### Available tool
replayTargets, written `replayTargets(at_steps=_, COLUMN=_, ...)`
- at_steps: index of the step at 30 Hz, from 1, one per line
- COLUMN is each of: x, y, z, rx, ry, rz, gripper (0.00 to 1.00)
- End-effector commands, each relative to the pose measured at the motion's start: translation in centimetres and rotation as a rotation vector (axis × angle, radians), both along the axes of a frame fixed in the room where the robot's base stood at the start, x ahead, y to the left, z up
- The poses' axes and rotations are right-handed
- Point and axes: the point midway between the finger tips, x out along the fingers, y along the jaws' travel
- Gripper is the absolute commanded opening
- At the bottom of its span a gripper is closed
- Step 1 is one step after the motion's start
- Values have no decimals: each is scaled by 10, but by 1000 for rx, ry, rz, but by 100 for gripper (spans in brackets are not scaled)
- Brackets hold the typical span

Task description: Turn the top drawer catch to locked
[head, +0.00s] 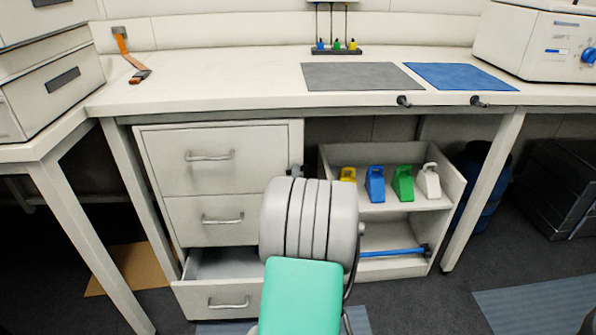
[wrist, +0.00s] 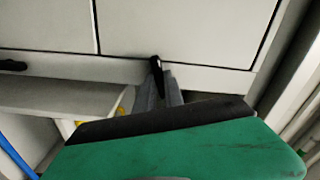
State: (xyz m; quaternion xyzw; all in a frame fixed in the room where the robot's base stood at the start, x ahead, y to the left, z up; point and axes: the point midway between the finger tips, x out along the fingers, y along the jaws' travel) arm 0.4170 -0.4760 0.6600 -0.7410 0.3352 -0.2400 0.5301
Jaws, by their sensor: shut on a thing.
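The cabinet's top drawer (head: 212,157) is closed. The wrist view is turned on its side, and there the drawer front (wrist: 185,30) fills the upper middle. The small black top drawer catch (wrist: 156,64) sits on the cabinet's frame beside that drawer and points across toward the gripper. My gripper (wrist: 160,92) has its grey fingers closed on the catch, which partly hides between them. In the head view my gripper (head: 295,171) shows only a little, at the cabinet's right edge. My arm hides most of it there.
The middle drawer (head: 210,219) is closed, with another black catch (wrist: 12,65) beside it, lying crosswise to the gripped one. The bottom drawer (head: 228,301) is pulled out. An open shelf unit (head: 448,188) with several coloured items stands close at the right. The benchtop (head: 230,80) overhangs above.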

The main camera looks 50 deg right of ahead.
Motion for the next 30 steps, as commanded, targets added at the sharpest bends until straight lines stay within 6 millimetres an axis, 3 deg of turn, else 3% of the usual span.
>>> replayTargets(at_steps=12, x=0, y=1, z=-1, rx=186, ry=-204, rz=1, gripper=0)
replayTargets(at_steps=30, x=0, y=1, z=-2, rx=232, ry=-259, rz=0, gripper=0)
